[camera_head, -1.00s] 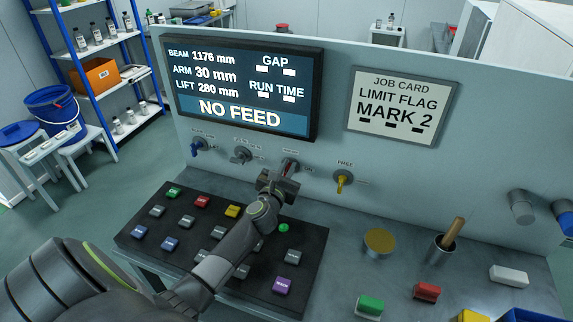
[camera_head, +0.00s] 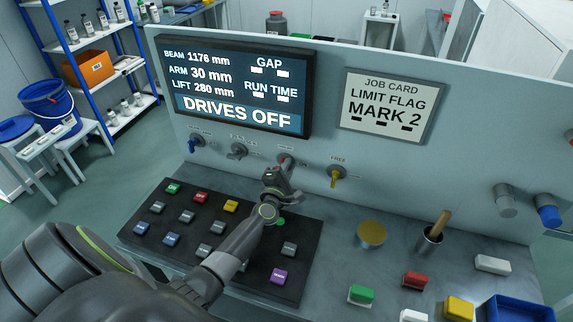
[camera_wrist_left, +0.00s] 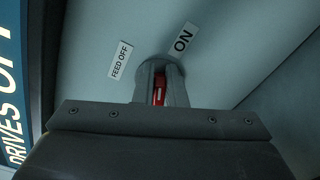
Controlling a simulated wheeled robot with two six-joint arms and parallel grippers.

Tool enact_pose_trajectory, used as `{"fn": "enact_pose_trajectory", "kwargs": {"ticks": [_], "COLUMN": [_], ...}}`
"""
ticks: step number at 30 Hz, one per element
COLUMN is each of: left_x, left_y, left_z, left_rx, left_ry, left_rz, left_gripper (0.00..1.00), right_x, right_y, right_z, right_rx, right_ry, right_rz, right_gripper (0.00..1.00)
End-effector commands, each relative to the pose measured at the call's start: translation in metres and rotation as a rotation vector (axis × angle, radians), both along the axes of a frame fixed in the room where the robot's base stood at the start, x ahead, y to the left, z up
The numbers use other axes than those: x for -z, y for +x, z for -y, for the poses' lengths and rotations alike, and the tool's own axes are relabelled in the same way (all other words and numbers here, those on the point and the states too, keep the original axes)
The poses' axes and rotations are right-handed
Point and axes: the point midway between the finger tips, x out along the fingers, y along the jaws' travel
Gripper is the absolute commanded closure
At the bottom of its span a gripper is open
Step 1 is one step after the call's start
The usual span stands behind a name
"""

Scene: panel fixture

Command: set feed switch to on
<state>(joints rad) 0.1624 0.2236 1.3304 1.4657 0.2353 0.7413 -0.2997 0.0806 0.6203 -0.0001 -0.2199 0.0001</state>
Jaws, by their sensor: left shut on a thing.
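The feed switch has a red handle (camera_wrist_left: 159,93) on a round grey base on the panel. In the head view the switch (camera_head: 285,159) is mostly hidden by my gripper. My left gripper (camera_head: 279,174) is shut on the red handle; the wrist view shows the handle between its two fingers (camera_wrist_left: 160,90). A "FEED OFF" label (camera_wrist_left: 120,58) is to the left of the switch and an "ON" label (camera_wrist_left: 183,41) is above and to the right. The screen (camera_head: 236,85) reads "DRIVES OFF". My right gripper is not in view.
A blue knob (camera_head: 196,142) and a grey knob (camera_head: 238,150) are left of the switch; a yellow "FREE" knob (camera_head: 336,174) is right. Below lies a dark button board (camera_head: 225,212). A cup with a wooden handle (camera_head: 430,238) and coloured blocks stand at the right.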

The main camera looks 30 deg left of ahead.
Motion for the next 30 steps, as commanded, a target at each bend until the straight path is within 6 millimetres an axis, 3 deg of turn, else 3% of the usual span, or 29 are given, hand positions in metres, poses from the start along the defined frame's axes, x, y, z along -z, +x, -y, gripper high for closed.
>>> {"fn": "enact_pose_trajectory", "kwargs": {"ticks": [15,30], "left_x": [0.0086,0.0107], "left_y": [-0.0002,-0.0003], "left_z": [0.0022,0.0021], "left_rx": [0.001,0.001], "left_ry": [0.338,0.407], "left_rz": [-0.085,-0.102], "left_gripper": [1.00,1.00], "right_x": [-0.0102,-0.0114], "right_y": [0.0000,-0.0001], "right_z": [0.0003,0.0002], "right_rx": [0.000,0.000], "right_ry": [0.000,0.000], "right_rz": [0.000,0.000], "right_gripper": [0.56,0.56]}}
